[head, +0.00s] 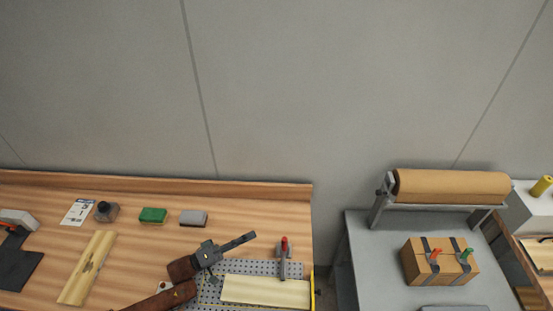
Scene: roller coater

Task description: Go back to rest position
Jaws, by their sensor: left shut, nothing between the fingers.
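My left arm comes in from the bottom of the view, and its gripper (252,236) is shut and empty. It points right and slightly up, above the wooden bench (265,205) and the back left edge of a perforated metal plate (258,268). The gripper appears apart from both. My right gripper is not in view.
A green block (153,215), a grey block (194,217), a dark bottle (106,211), a label card (78,212) and a long wooden piece (88,268) lie on the bench. A grey table (375,265) at right holds a paper roll (452,186) and a strapped box (440,262).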

